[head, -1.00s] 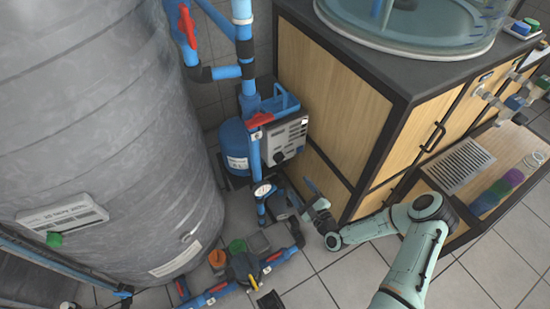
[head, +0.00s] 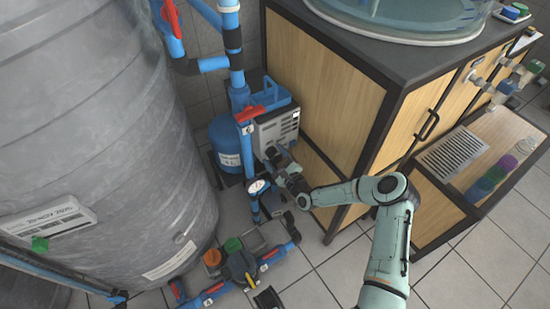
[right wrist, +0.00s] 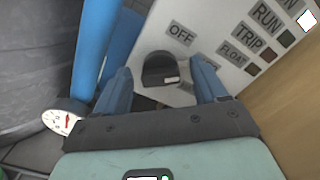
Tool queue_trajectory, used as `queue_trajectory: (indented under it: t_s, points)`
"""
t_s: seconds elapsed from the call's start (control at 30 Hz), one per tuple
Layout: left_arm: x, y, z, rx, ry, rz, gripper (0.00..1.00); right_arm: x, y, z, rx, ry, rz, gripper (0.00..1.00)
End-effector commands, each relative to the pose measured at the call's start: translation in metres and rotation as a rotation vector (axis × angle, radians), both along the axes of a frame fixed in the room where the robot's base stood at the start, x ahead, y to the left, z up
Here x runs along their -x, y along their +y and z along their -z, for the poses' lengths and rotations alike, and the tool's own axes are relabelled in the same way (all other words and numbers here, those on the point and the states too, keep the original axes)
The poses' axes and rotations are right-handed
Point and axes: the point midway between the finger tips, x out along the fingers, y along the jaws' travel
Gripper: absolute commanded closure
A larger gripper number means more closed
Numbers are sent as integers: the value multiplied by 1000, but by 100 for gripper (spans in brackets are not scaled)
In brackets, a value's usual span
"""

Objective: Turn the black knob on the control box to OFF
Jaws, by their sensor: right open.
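The control box (head: 277,125) is a light grey box behind the blue pipe, beside the wooden cabinet. In the right wrist view its white face (right wrist: 210,40) carries the labels OFF, RUN, TRIP and FLOAT. The black knob (right wrist: 158,68) sits below the OFF label, with a pale mark low on its front. My right gripper (right wrist: 163,85) is open, one blue-grey finger on each side of the knob; contact cannot be told. My left gripper is not in view.
A vertical blue pipe (head: 243,150) with a red handle (head: 249,114) stands close left of the box. A pressure gauge (head: 258,187) is below. The large grey tank (head: 100,130) fills the left, and the wooden cabinet (head: 325,85) stands right.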

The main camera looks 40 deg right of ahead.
Motion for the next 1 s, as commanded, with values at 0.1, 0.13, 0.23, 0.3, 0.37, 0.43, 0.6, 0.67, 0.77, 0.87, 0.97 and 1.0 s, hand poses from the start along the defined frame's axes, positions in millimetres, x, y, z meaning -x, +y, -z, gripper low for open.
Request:
queue_trajectory:
  t_s: [0.1,0.13,0.23,0.3,0.37,0.43,0.6,0.67,0.77,0.87,0.97,1.0]
  points:
    - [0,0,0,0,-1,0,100,0,0,0,-1,0,0,28]
    - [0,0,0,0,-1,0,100,0,0,0,0,0,0,28]
    - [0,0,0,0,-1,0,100,0,0,0,0,0,0,38]
    - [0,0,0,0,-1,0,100,0,0,0,0,0,0,61]
    - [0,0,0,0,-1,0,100,0,0,0,0,0,0,80]
    - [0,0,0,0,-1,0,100,0,0,0,0,0,0,84]
    - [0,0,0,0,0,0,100,0,0,0,9,1,0,84]
    - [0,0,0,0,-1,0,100,0,0,0,20,2,0,84]
    - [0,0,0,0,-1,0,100,0,0,0,53,6,0,84]
    - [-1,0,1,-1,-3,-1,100,0,0,1,103,12,0,84]
    - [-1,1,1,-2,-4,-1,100,0,1,1,172,20,-1,84]
    - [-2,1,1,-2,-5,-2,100,0,1,1,204,24,-2,84]
